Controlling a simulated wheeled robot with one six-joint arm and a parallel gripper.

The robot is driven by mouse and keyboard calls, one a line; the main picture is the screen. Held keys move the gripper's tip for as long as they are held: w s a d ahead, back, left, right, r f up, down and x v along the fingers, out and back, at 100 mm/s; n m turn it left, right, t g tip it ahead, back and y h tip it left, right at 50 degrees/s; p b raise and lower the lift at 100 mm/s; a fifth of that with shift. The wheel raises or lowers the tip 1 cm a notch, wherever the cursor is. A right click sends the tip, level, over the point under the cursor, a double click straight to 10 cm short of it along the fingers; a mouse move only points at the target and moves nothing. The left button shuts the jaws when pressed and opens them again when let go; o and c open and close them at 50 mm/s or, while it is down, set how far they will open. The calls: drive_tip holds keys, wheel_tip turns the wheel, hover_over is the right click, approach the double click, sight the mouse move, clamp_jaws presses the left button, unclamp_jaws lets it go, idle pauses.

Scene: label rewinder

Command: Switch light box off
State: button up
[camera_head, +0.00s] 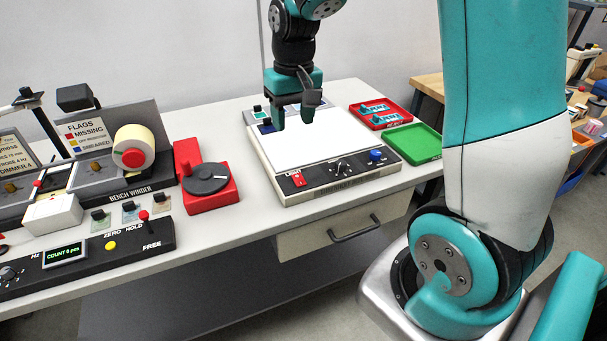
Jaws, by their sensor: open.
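The light box (262,157) sits on the white bench, its top panel (318,142) bright white. I cannot tell the rocker's tilt at this size.
A red tray (357,115) with blue-and-white items and an empty green tray (413,153) lie right of the light box. A red device with a dark disc (206,178) stands left, beside the bench winder (130,192). A drawer handle (355,230) sticks out below the bench.

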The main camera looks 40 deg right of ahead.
sight(302, 184)
drive_tip(key=shift+m, duration=0.5)
drive_tip(key=d+f, duration=0.1)
drive_tip(key=f, duration=0.5)
drive_tip(key=d+f+p, duration=0.1)
drive_tip(key=f, duration=0.5)
drive_tip(key=w+f+p, duration=0.1)
drive_tip(key=f, duration=0.5)
drive_tip(key=shift+d+f, duration=0.2)
drive_tip(key=shift+d, duration=0.2)
